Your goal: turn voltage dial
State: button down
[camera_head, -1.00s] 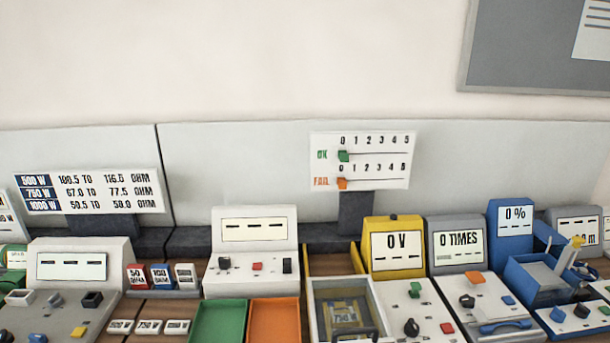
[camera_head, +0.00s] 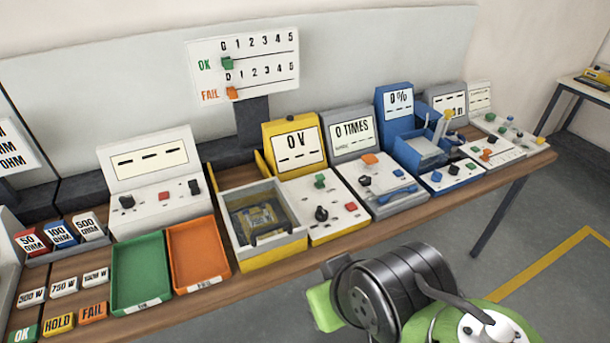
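The yellow-backed voltage unit (camera_head: 290,139) stands near the middle of the bench, and its display reads 0 V with a dashed line below. On its white sloped panel a black dial (camera_head: 321,213) sits at the front left, with a green knob (camera_head: 320,181) above it and a red button (camera_head: 351,206) to its right. Part of my arm, a dark cylindrical link with green parts, shows at the lower right, in front of the bench. My gripper's fingers do not show, and nothing is seen touching the dial.
A grey-and-yellow tray (camera_head: 237,241) with a clear-topped part adjoins the voltage unit. Green (camera_head: 141,285) and orange (camera_head: 208,267) trays lie left of it. The 0 TIMES unit (camera_head: 354,135) and a blue 0 % unit (camera_head: 398,101) stand right. Floor is open in front.

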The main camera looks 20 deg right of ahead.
aim_at(322, 215)
jog(key=i+l+u, duration=0.2)
jog(key=l+u, duration=0.2)
jog(key=i+l+u, duration=0.15)
jog(key=l+u, duration=0.2)
jog(key=i+l+u, duration=0.1)
jog(key=l+u, duration=0.3)
